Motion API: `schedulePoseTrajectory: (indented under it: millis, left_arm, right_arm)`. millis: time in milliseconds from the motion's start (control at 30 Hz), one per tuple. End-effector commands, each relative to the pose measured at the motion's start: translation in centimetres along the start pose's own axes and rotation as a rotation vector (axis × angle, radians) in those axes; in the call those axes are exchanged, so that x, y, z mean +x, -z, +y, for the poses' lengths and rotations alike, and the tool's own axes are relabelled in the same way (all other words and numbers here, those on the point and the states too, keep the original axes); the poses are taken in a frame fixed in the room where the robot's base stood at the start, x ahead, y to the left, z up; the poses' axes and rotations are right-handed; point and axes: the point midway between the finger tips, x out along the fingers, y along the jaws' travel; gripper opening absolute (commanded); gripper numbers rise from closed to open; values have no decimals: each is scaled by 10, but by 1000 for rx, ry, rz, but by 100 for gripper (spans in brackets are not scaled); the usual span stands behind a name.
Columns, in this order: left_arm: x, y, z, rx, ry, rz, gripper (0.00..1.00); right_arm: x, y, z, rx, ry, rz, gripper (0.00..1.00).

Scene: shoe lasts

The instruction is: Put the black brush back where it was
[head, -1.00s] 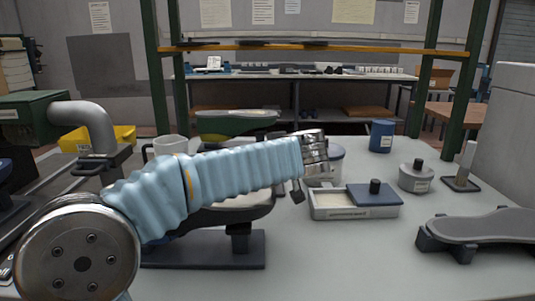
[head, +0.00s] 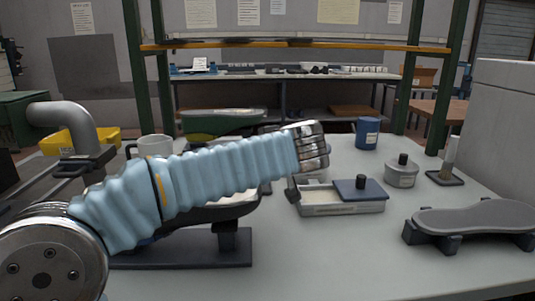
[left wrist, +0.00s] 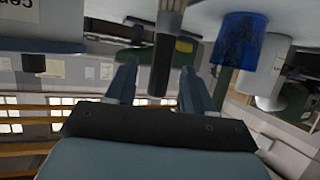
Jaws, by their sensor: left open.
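My left arm crosses the head view from the lower left. Its metal wrist (head: 310,147) is above the left end of the grey tray (head: 342,209), and most of the gripper is hidden behind it. In the left wrist view, which is upside down, my left gripper (left wrist: 158,64) has its two fingers apart. A dark, slim upright thing (left wrist: 164,66) shows between or beyond them; it may be the black brush, but I cannot be sure, nor tell whether the fingers touch it. No clear brush shows in the head view. My right gripper is not in view.
A blue-lidded part of the tray (head: 359,189), a grey lidded pot (head: 402,172), a blue can (head: 367,133) and a stand with an upright handle (head: 449,156) are to the right. A grey last (head: 470,218) lies far right. The front right tabletop is clear.

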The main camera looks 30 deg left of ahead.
Motion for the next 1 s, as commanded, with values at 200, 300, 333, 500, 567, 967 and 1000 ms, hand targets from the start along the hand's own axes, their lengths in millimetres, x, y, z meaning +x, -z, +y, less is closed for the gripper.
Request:
schedulePoseTrajectory:
  millis: [200,300,333,500,567,967,1000]
  left_arm:
    - [-50,-2,1,-1,-4,0,53]
    - [-66,-1,0,0,-2,0,53]
    - [-70,-1,0,0,-2,0,53]
    - [-81,0,0,1,1,0,53]
    - [-82,0,0,1,1,0,53]
    - [-82,0,0,1,1,0,53]
    - [-82,0,0,1,1,0,53]
  right_arm:
    - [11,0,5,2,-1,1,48]
    - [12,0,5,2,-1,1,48]
    - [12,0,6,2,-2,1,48]
    - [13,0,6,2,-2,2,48]
    - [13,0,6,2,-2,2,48]
    - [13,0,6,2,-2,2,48]
    - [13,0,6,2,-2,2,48]
